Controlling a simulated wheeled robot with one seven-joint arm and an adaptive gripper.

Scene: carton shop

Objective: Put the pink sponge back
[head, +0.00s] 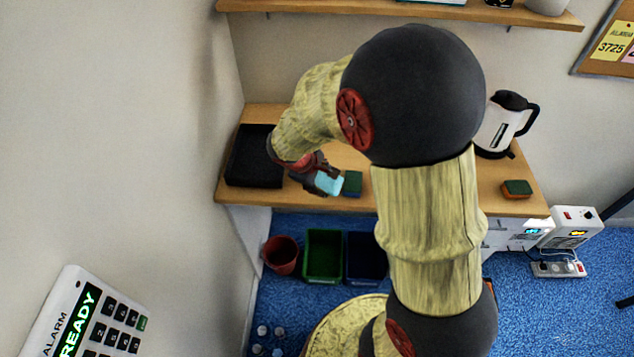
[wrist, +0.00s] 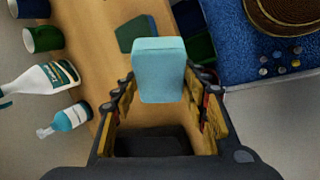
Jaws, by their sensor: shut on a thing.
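My gripper (head: 314,180) is shut on a light blue sponge (head: 329,183), above the front edge of the wooden counter (head: 428,204). In the wrist view the light blue sponge (wrist: 159,70) sits between the two fingers of my gripper (wrist: 160,92) and sticks out past their tips. I see no pink sponge in either view. A dark green sponge (head: 352,184) lies on the counter just right of the held sponge; it also shows in the wrist view (wrist: 135,33). A green and orange sponge (head: 517,188) lies at the counter's right end.
A black tray (head: 255,160) is at the counter's left end. A kettle (head: 500,125) stands at the back right. A red pot (head: 281,255), a green bin (head: 322,257) and a blue bin (head: 366,257) are on the floor.

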